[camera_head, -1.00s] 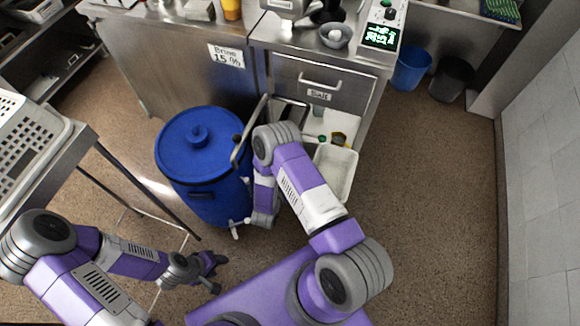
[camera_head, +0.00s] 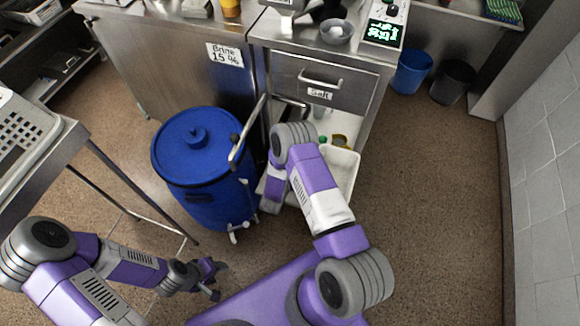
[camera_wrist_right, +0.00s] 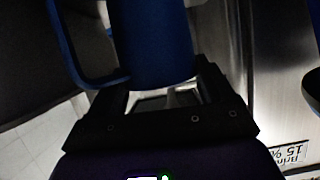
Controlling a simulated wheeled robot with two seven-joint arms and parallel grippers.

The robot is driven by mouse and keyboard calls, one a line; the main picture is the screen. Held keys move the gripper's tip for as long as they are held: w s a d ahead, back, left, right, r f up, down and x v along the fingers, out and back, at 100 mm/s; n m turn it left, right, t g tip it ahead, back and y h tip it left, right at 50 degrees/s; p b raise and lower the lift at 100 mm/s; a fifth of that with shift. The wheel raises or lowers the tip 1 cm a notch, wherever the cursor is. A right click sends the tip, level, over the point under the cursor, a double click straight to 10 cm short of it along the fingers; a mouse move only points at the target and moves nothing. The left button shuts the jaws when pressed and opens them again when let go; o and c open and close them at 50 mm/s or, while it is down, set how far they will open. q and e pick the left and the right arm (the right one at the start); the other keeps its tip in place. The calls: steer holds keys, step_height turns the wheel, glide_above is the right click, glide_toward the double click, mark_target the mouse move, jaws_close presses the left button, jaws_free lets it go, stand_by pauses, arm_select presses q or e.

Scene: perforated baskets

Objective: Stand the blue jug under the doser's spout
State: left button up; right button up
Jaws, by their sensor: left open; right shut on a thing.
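The blue jug (camera_wrist_right: 150,40) fills the upper middle of the right wrist view, with its curved handle (camera_wrist_right: 66,50) to the left. My right gripper (camera_wrist_right: 165,100) is shut on it; the exact contact is dark. In the head view my right arm hides that gripper, and I cannot make out the jug there. My left gripper (camera_head: 212,278) is open and empty, low over the floor at the lower left. I cannot identify the doser's spout for certain; a bent metal bar (camera_head: 247,132) with a dark knob stands beside the large blue barrel (camera_head: 203,206).
A steel counter (camera_head: 290,38) carries a bowl (camera_head: 336,31) and a device with a lit green display (camera_head: 383,31). A white tray (camera_head: 345,170) lies low beyond my right arm. Blue (camera_head: 411,72) and black (camera_head: 453,80) bins stand right. Floor at right is clear.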

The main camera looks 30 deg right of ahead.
steer(key=shift+f, duration=0.1)
steer(key=o, duration=1.2)
steer(key=s+a+r+n+g+y+p, duration=0.2)
steer(key=s+a+n+g+y+p, duration=0.15)
steer(key=s+a+y, duration=0.9)
steer(key=s+a+r+n+g, duration=0.1)
steer(key=s+a, duration=0.1)
steer(key=s, duration=0.1)
steer(key=s+a+r+n+g+y, duration=0.1)
steer(key=s+a+g, duration=0.1)
steer(key=s+a, duration=0.1)
steer(key=s+a+r+n+g+y, duration=0.1)
steer(key=s+a+r+n+g, duration=0.1)
steer(key=s, duration=0.1)
steer(key=shift+s+a+p, duration=0.35)
steer(key=shift+s, duration=0.05)
